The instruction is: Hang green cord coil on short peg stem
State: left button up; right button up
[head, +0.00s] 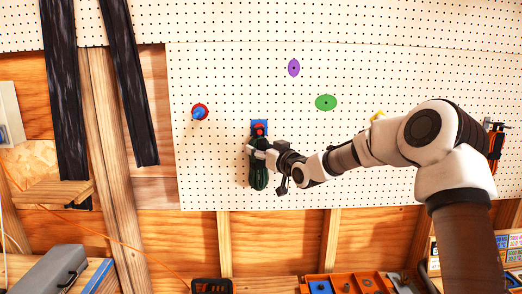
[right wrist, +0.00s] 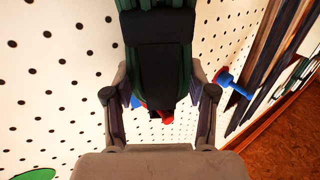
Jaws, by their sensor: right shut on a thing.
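The green cord coil (head: 259,178) hangs upright in front of the white pegboard, with a black wrap (right wrist: 158,60) around it. My right gripper (head: 262,152) is shut on the coil at its upper part, and its fingers (right wrist: 160,105) sit on both sides of the wrap in the right wrist view. A red-tipped peg (head: 259,130) on a blue plate (head: 259,123) is right at the coil's top; its red part (right wrist: 160,117) also shows just past the wrap. Whether the coil is around this peg is hidden. My left gripper is out of view.
A blue peg with a red base (head: 199,112) stands out from the board to the left. A orange cord (head: 495,145) hangs at far right. Orange bins (head: 345,284) stand below.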

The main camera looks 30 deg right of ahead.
jog(key=o, duration=1.5)
jog(key=shift+r, duration=0.1)
jog(key=shift+s, duration=0.15)
